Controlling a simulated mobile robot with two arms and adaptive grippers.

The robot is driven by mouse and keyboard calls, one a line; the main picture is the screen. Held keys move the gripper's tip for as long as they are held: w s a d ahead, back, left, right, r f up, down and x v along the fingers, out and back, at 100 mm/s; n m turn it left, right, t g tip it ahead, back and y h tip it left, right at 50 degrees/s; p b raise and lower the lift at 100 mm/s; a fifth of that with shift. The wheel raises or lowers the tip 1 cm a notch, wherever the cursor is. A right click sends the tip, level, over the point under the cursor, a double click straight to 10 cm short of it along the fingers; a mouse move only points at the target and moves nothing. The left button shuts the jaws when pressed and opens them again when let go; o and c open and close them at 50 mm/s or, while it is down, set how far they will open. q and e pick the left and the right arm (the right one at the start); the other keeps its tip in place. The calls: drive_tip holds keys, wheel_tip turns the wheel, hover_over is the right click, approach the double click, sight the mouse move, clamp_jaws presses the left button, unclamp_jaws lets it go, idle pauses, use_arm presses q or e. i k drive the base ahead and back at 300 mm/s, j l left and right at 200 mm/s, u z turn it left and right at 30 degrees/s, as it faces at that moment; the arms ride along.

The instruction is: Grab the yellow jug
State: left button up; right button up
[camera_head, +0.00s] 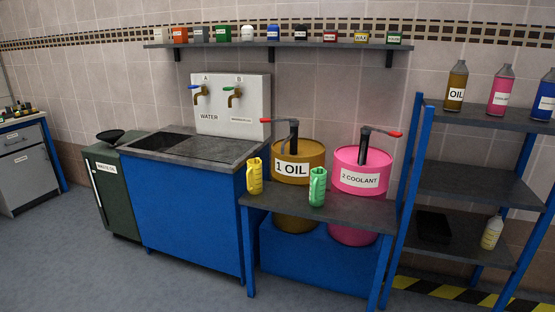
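The yellow jug (254,177) stands upright on the left end of a dark shelf-table (345,208) with blue legs. It is in front of the drum labelled 1 OIL and close to the blue sink cabinet's right side. A green jug (317,187) stands on the same surface, to the right of the yellow jug. Neither of my grippers shows in the head view.
The gold oil drum (299,162) and pink coolant drum (361,170), with pump handles, rise behind the jugs. The sink cabinet (185,210) stands left, a bottle rack (465,180) right. The floor (90,270) in front is clear.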

sight(254, 172)
drive_tip(key=i, duration=1.35)
drive_tip(key=i+l+u, duration=0.1)
drive_tip(key=i, duration=1.3)
